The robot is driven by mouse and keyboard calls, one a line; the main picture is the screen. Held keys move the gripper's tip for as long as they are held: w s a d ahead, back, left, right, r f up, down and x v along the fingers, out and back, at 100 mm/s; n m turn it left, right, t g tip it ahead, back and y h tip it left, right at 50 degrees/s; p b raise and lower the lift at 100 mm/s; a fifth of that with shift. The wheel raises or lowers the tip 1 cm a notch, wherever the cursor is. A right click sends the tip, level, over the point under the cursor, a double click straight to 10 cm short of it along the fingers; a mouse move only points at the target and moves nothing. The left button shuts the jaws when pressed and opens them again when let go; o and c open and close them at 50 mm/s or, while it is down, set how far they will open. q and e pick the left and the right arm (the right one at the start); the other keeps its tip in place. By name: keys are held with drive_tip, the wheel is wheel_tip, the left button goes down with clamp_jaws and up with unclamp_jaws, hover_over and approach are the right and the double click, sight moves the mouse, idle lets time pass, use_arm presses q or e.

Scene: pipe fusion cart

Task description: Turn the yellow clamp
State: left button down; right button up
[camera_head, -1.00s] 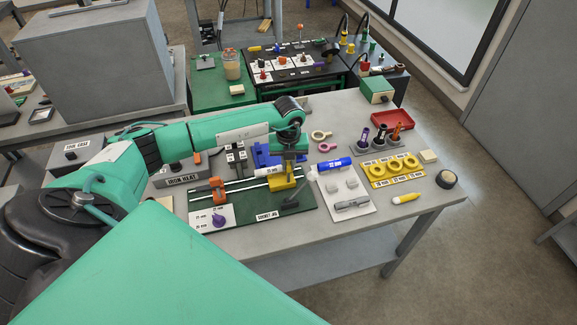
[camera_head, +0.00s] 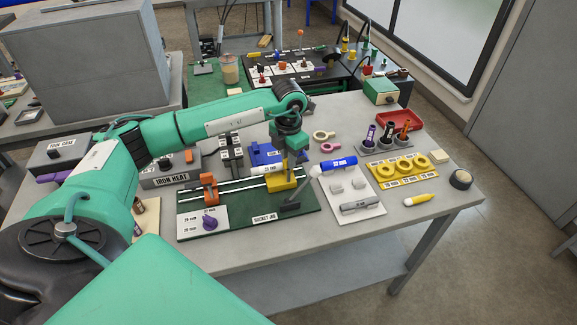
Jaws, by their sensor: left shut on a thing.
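The yellow clamp (camera_head: 281,183) stands on the green socket jig board (camera_head: 236,219), towards its right end, with its upper part narrow and upright. My left gripper (camera_head: 287,163) comes down from above and is shut on the top of the yellow clamp; the fingertips are small and partly hidden. An orange clamp (camera_head: 209,188) stands at the left of the same board, with silver rails between the two. My right gripper is out of view.
A white pad with a blue pipe (camera_head: 339,163) lies right of the jig. A yellow ring tray (camera_head: 378,178) and a red tray (camera_head: 401,120) are farther right. A blue block (camera_head: 262,153) and the iron heat box (camera_head: 168,172) stand behind the jig.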

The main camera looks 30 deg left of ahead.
use_arm(q)
drive_tip(key=m+b, duration=0.2)
drive_tip(key=shift+f+m, duration=0.1)
drive_tip(key=shift+m, duration=0.2)
drive_tip(key=shift+m+b, duration=0.9)
drive_tip(key=shift+m, duration=0.2)
drive_tip(key=shift+r, duration=0.2)
drive_tip(key=c, duration=1.4)
unclamp_jaws()
